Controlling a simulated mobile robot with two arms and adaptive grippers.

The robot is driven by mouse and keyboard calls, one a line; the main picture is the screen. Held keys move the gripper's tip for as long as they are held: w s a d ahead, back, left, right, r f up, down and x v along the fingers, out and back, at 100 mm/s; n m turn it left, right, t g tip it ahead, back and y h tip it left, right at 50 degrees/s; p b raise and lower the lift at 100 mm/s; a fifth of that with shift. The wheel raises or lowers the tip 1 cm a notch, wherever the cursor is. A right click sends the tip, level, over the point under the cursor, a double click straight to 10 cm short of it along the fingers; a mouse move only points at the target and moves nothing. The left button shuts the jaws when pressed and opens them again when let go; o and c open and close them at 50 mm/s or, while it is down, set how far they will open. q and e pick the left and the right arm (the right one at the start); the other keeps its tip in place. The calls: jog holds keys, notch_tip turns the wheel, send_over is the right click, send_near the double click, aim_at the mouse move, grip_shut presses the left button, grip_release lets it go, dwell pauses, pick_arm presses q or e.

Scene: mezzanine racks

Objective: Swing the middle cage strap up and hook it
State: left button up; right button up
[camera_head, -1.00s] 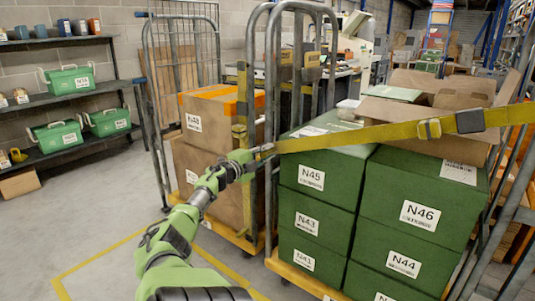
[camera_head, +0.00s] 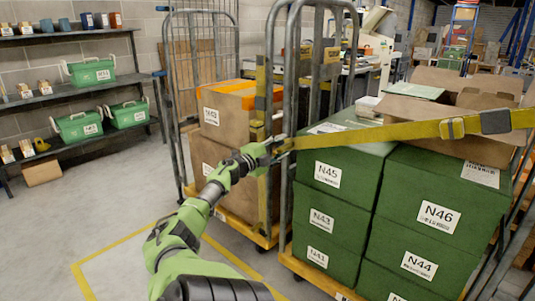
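The yellow strap (camera_head: 390,133) stretches across the front of the cage, over green crates, from the right edge to the cage's left upright (camera_head: 288,110). A buckle (camera_head: 451,128) and a dark block (camera_head: 495,122) sit on its right part. My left gripper (camera_head: 282,147) is at the strap's left end beside the upright, and its fingers appear closed on that end. The strap end and any hook there are mostly hidden by the fingers. My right gripper is not in view.
Green crates (camera_head: 330,205) labelled N41 to N46 fill the cage, with an open cardboard box (camera_head: 450,105) on top. A second cage with brown boxes (camera_head: 228,120) stands to the left. Shelves (camera_head: 75,95) line the left wall.

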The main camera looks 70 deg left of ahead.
pick_arm(q)
jog(key=v, duration=1)
jog(key=shift+s+d, duration=0.15)
jog(key=shift+d, duration=0.05)
